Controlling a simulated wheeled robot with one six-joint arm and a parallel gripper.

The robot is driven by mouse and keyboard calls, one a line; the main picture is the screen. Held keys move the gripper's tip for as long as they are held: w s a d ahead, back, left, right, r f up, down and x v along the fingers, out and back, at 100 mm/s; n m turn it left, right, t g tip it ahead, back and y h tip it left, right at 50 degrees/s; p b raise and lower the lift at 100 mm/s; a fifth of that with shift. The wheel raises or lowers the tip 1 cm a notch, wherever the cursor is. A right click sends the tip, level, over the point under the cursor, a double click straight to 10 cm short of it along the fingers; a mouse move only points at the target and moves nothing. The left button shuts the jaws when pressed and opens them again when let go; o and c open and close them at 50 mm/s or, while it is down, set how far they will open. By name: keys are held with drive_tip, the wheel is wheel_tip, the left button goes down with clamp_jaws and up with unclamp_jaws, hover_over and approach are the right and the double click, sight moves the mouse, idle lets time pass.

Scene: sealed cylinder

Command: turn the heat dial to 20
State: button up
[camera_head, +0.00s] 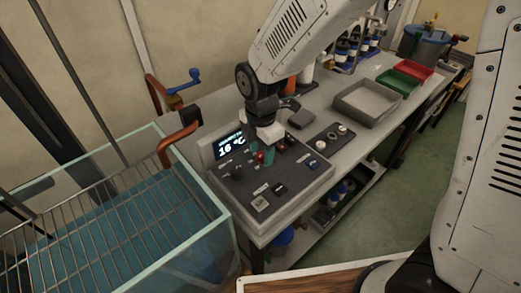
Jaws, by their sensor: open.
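A grey control panel (262,205) lies on the bench with a dark display (229,145) at its back left. The display reads about 16 °C. My gripper (262,157) hangs over the back middle of the panel, pointing down with teal fingertips. It is open. A small red knob or button (259,157) shows at the fingertips; I cannot tell whether they touch it. A dark knob (237,172) stands to the left of the gripper. Other dark controls (280,188) sit nearer the front. The labels are too small to read, so I cannot tell which control is the heat dial.
A glass tank (190,262) with a wire rack (120,215) stands at the left, with orange pipes (178,140) and a blue valve handle (185,82) behind. A grey tray (367,101), a green tray (398,82) and a red tray (412,69) lie further right on the bench.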

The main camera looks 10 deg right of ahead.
drive_tip(key=shift+f, duration=0.25)
drive_tip(key=c, duration=1)
